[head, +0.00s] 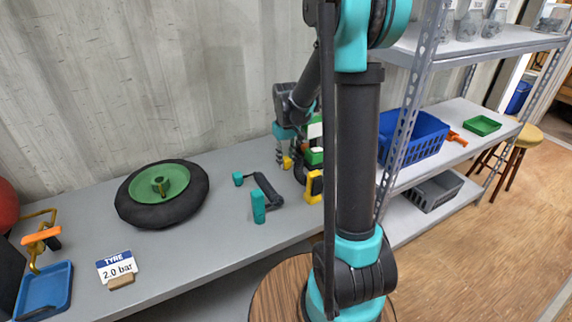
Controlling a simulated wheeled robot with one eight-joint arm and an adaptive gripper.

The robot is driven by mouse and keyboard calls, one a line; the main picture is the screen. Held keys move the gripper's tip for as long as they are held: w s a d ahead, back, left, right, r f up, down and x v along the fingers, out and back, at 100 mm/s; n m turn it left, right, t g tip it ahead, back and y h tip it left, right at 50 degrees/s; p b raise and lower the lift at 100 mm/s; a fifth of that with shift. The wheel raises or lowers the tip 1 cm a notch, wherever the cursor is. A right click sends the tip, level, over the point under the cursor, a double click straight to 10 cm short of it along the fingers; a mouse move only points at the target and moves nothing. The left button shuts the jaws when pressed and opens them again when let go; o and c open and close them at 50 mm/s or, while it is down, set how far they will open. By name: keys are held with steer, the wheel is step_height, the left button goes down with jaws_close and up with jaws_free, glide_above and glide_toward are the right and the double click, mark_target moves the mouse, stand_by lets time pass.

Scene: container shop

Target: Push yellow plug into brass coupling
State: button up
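My gripper (290,146) is at the back of the grey bench, pointing down, partly covered by my arm. A small yellow piece (287,162), likely the yellow plug, shows right at its fingertips. The fingers are too small and dark to tell whether they are shut on it. Just right of it stands a green, black and white device (314,148), mostly hidden behind my arm, with a yellow part (314,187) low at its front. I cannot make out the brass coupling; it may be hidden by my arm or gripper.
On the bench (205,238) are a teal-and-black pump-like tool (266,189), a wheel with green hub (162,194), a "TYRE 2.0 bar" sign (116,267), a blue tray (45,291) and an orange-barred, brass-coloured hose piece (41,237). A shelf rack (407,110) stands close on the right.

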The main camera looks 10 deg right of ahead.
mark_target(286, 158)
jaws_close()
steer(key=shift+r, duration=0.1)
step_height(286, 158, up, 20)
stand_by(0.4)
